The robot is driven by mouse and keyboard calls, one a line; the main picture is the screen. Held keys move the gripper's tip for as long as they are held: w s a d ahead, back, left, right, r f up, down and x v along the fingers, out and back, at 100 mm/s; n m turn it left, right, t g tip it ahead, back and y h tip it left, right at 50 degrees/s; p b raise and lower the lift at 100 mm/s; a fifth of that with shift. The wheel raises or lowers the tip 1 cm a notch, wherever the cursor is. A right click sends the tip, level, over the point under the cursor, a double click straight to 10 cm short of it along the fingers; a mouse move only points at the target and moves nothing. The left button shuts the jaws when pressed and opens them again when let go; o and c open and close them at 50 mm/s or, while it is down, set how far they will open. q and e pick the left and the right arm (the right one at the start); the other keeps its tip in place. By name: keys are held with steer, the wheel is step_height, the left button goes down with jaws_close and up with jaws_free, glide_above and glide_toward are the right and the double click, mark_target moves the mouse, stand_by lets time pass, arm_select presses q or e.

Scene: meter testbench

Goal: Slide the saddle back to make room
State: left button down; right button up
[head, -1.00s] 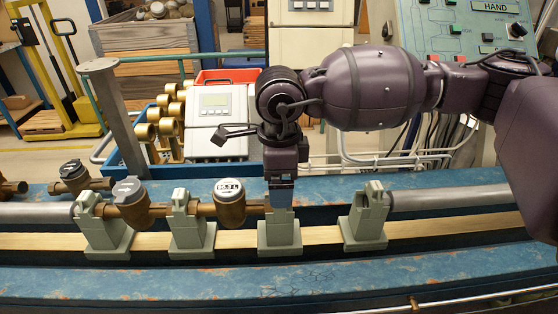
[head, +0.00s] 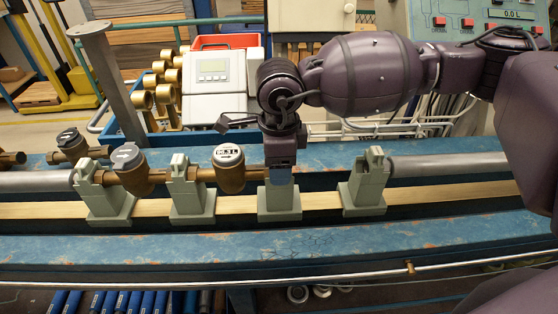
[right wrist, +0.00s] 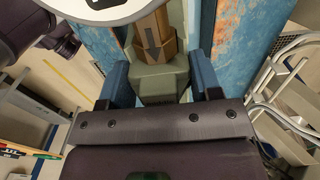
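Several grey-green saddles stand on the bench rail. My right gripper (head: 279,176) points down over the third saddle from the left (head: 279,205); its blue fingers lie on either side of the saddle's upper part. The right wrist view shows that saddle (right wrist: 160,83) between the two fingers, which look closed against it. A brass meter with a white dial (head: 229,168) sits left of it, its pipe end reaching toward the saddle; the gripper hides the exact contact. The rightmost saddle (head: 366,185) stands apart, by a grey pipe. My left gripper is not in view.
A second brass meter (head: 128,168) and two more saddles (head: 191,195) stand to the left. The wooden rail strip (head: 325,203) is bare between the gripped saddle and the rightmost one. Behind the bench are a grey display box (head: 213,85) and brass fittings.

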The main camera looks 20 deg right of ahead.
steer(key=c, duration=0.9)
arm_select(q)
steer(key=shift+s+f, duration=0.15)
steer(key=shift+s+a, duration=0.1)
arm_select(e)
steer(key=shift+a, duration=0.15)
steer(key=shift+w+a, duration=0.1)
steer(key=shift+a, duration=0.05)
steer(key=shift+w+a, duration=0.1)
steer(key=shift+a, duration=0.5)
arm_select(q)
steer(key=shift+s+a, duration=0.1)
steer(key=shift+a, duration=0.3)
arm_select(e)
steer(key=o, duration=1.5)
steer(key=shift+d, duration=0.15)
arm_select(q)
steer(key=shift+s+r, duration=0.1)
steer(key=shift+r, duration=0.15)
arm_select(e)
step_height(320, 180, up, 11)
steer(key=shift+f, duration=0.1)
